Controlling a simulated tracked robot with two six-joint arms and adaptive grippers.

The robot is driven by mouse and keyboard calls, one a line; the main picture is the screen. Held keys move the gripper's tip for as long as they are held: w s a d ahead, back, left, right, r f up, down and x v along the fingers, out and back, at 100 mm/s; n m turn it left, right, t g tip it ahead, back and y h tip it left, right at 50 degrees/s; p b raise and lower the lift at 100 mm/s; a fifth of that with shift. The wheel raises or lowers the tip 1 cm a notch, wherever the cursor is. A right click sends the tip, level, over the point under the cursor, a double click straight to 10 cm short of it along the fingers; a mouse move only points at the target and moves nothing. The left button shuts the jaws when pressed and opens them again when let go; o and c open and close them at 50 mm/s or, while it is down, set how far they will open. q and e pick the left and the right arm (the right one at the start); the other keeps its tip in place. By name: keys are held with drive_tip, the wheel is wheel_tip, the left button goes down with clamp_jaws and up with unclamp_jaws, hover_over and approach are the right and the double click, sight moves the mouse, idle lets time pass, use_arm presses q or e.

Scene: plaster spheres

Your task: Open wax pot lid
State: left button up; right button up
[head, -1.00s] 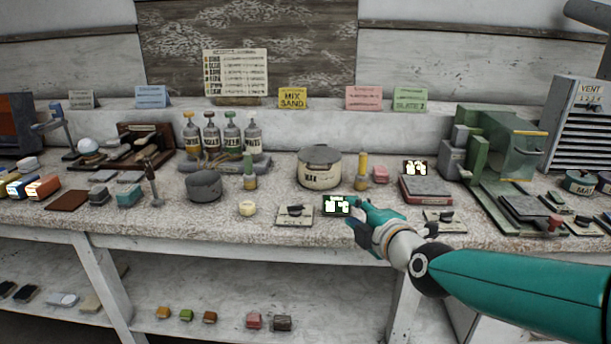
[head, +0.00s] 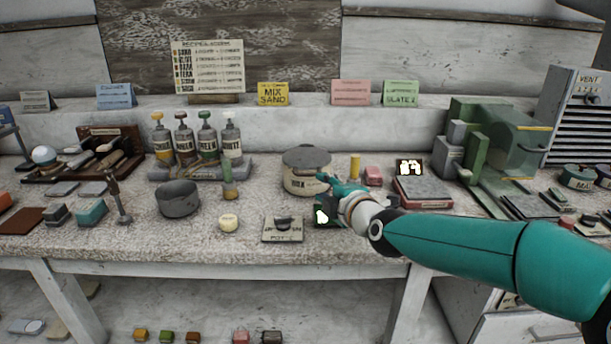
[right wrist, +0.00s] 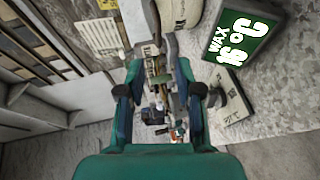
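The wax pot (head: 300,183) is a cream round pot standing near the middle of the bench, with a flat grey lid (head: 306,157) on top, closed. My right gripper (head: 324,181) is in front of the pot's lower right side, below lid height, and overlaps the pot in the head view. In the right wrist view its two fingers (right wrist: 165,97) are spread apart with nothing held between them. Part of a cream pot body (right wrist: 178,14) shows at the top of that view, beyond the fingers. Whether the gripper touches the pot cannot be told. My left gripper is not in view.
A dark display reading wax (right wrist: 243,33) stands close to the right gripper; my arm partly hides it in the head view. A switch plate (head: 283,229) lies in front of the pot. A grey bowl (head: 178,199) and a brush-like tool (head: 229,180) stand left.

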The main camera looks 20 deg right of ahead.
sight(304, 175)
drive_tip(key=x, duration=1.1)
drive_tip(key=shift+w, duration=0.1)
drive_tip(key=shift+a, duration=0.1)
clamp_jaws()
drive_tip(key=shift+f, duration=0.1)
